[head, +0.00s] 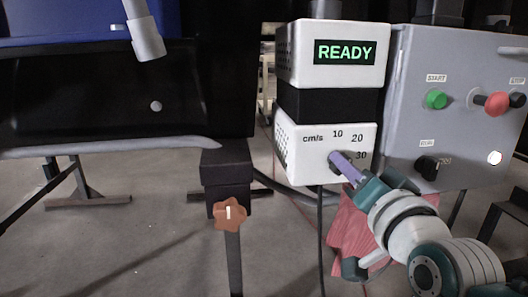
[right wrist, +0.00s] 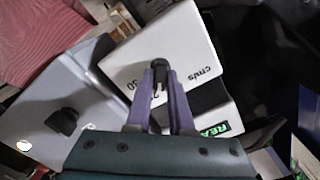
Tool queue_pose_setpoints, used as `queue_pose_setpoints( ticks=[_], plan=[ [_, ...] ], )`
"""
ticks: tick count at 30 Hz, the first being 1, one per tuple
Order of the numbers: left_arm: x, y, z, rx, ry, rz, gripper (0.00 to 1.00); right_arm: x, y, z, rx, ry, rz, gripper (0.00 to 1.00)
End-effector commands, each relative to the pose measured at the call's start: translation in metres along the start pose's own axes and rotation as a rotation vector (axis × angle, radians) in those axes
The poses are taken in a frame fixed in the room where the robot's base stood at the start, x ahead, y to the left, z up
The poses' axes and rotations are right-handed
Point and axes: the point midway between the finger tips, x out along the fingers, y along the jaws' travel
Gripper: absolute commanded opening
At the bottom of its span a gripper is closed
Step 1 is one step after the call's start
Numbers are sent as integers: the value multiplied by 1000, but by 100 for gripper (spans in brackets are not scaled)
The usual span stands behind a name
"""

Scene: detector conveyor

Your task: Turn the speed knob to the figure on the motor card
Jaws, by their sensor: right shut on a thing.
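The speed knob is a small black knob (right wrist: 158,66) on the white dial panel (head: 300,163), which is marked cm/s with 10, 20 and 30. My right gripper (head: 338,160) reaches it from the lower right in the head view. In the right wrist view its two purple fingers (right wrist: 160,78) are shut on the knob, one on each side. The fingers hide most of the knob, and I cannot tell which figure it points to. I see no motor card in either view. My left gripper is not in view.
Above the dial, a display reads READY (head: 345,52). To the right, a grey control box (head: 410,100) carries a green START button (head: 436,99), a red button (head: 497,103) and a black selector (head: 427,167). A brown star-shaped handle (head: 230,213) sits lower left. A reddish cloth (head: 352,225) hangs below.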

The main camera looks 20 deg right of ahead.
Motion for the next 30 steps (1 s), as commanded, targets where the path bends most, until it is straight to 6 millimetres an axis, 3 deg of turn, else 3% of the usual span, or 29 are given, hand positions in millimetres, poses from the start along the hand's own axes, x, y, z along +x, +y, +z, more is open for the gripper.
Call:
queue_pose_setpoints(
  ticks=[9,24,25,30],
  plan=[
    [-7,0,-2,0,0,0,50,0,0,0,108,0,-1,0],
    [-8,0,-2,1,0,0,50,0,1,0,125,-1,0,0],
    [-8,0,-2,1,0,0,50,0,1,0,125,-1,0,23],
    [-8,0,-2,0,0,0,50,0,1,0,125,-1,0,42]
  ],
)
